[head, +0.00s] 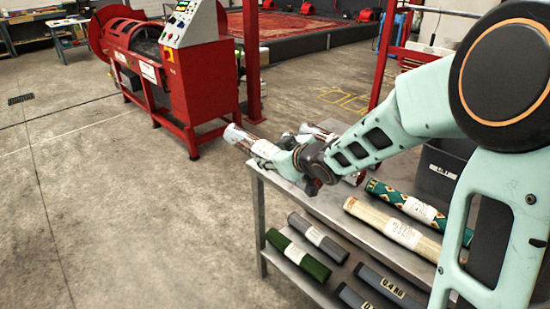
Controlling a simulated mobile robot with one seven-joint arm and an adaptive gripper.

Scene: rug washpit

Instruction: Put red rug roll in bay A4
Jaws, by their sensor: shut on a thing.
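My gripper (287,160) is over the far left end of a grey metal cart (392,250). It is shut on a rug roll (238,137) with a reddish-brown patterned end and a pale wrap or label. The roll sticks out to the left past the cart's edge. My gripper and wrist hide its middle, and its fingertips are not clear. A second roll (318,131) with a reddish-brown end lies just behind, partly covered by my arm. I cannot read a bay mark A4 anywhere.
A cream roll (393,225) and a green patterned roll (405,205) lie on the cart top. Its lower shelf holds a green roll (300,259) and grey rolls (318,238). A dark bin (440,165) stands behind. A red machine (165,65) stands at back left; the left floor is clear.

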